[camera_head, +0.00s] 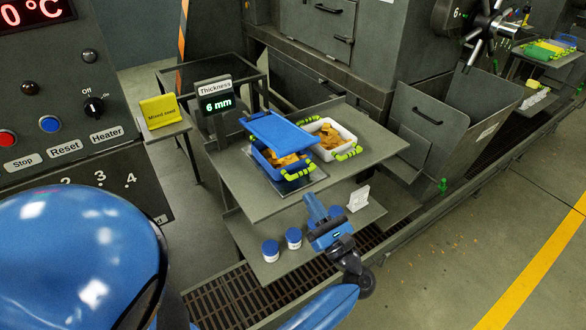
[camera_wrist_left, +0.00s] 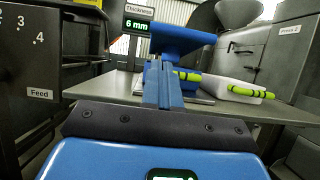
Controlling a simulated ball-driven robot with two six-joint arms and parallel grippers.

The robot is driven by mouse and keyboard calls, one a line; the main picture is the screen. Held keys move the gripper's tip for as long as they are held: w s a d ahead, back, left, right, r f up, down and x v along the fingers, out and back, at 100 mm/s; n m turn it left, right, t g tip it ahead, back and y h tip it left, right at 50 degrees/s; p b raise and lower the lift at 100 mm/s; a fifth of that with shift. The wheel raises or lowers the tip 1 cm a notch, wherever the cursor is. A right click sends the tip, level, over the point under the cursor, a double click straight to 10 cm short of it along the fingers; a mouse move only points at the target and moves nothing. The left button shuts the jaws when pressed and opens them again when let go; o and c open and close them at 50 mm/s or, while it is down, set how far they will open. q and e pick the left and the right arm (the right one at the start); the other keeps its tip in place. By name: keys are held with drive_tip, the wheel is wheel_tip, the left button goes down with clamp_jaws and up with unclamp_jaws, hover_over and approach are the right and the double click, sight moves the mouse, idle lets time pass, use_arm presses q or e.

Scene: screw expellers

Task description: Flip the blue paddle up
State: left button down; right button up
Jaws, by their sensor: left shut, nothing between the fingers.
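A flat blue panel (camera_head: 277,130) lies slanted over the back of a blue crate (camera_head: 293,177) on the grey table; the panel also shows in the left wrist view (camera_wrist_left: 182,40). It is the only flat blue piece I can make out, and I cannot tell for sure that it is the paddle. My left gripper (camera_head: 313,202) is shut and empty, in front of the table's near edge, apart from the crate in the head view. In the left wrist view its fingers (camera_wrist_left: 163,85) point towards the crate and overlap the panel. My right gripper is not in view.
A white crate (camera_head: 342,135) with green handles and orange pieces stands right beside the blue one. A lower shelf (camera_head: 240,232) holds blue-lidded jars (camera_head: 271,250) and a white card (camera_head: 358,198). A thickness display (camera_head: 216,104) reads 6 mm. The table's front left is clear.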

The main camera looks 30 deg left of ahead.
use_arm(q)
drive_tip(key=shift+a+r, duration=0.1)
drive_tip(key=p+x, duration=0.3)
drive_tip(key=x, duration=0.5)
drive_tip(key=shift+w+a+r+p, duration=0.1)
drive_tip(key=shift+a+r+p, duration=0.05)
drive_tip(key=shift+p, duration=0.15)
drive_tip(key=shift+w+a+r, duration=0.2)
drive_tip(key=shift+w+a, duration=0.05)
drive_tip(key=shift+a, duration=0.3)
